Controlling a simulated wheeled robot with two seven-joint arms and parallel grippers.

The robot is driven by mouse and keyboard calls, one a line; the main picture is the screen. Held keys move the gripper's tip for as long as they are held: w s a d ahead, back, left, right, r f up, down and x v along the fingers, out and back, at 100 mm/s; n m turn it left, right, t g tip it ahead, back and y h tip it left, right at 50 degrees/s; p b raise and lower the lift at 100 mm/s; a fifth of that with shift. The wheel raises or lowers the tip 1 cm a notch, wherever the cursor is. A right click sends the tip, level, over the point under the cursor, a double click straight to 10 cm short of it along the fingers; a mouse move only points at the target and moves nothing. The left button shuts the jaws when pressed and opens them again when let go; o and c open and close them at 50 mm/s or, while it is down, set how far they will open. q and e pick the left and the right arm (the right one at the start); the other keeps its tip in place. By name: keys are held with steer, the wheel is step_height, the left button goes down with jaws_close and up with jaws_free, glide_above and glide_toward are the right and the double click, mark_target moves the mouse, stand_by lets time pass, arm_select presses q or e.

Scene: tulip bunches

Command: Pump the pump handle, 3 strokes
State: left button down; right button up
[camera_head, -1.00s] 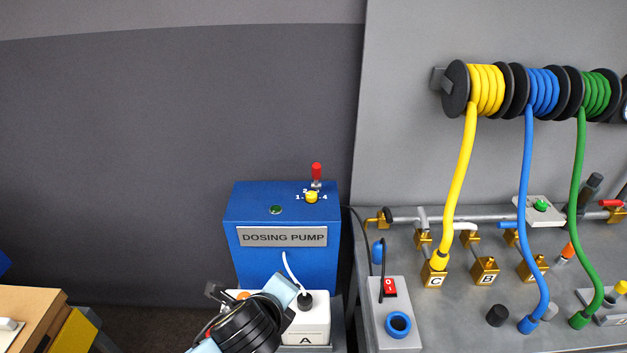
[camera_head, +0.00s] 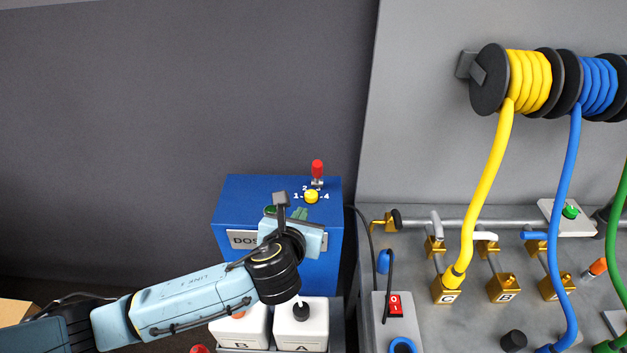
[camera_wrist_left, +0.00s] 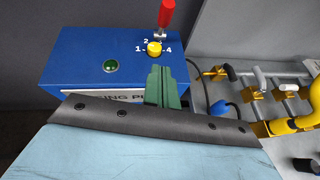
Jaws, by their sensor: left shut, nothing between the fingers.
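The blue dosing pump (camera_head: 230,195) stands left of the grey bench. A red-gripped handle (camera_head: 317,168) stands upright at the back of its top, behind a yellow knob (camera_head: 311,196) with numbers around it. The handle also shows in the left wrist view (camera_wrist_left: 166,14). My left gripper (camera_head: 300,213) is in front of the pump's upper front edge, partly covering its label. Its green fingers (camera_wrist_left: 162,86) are shut and empty, pointing towards the yellow knob and the handle, apart from the handle. My right gripper is not in view.
White bottles, one marked A (camera_head: 301,325), stand below the pump. A green button (camera_wrist_left: 110,66) is on the pump's top, left of the knob. The bench (camera_head: 455,335) at right carries pipes, brass fittings and hanging yellow and blue hoses. A red switch (camera_head: 395,306) is nearby.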

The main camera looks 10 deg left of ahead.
arm_select(q)
glide_toward(316, 177)
step_height(316, 177, down, 2)
steer(key=s, duration=0.2)
steer(key=x, duration=0.3)
steer(key=shift+w+a+f, duration=0.1)
steer(key=shift+w+f, duration=0.15)
steer(key=shift+f, duration=0.1)
steer(key=w, duration=0.2)
steer(key=shift+w+r, duration=0.25)
steer(key=shift+r, duration=0.15)
steer(key=shift+w+r, duration=0.2)
steer(key=shift+w, duration=0.6)
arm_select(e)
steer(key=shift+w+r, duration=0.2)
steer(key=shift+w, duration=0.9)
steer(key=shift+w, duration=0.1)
arm_select(q)
steer(key=shift+w, duration=0.2)
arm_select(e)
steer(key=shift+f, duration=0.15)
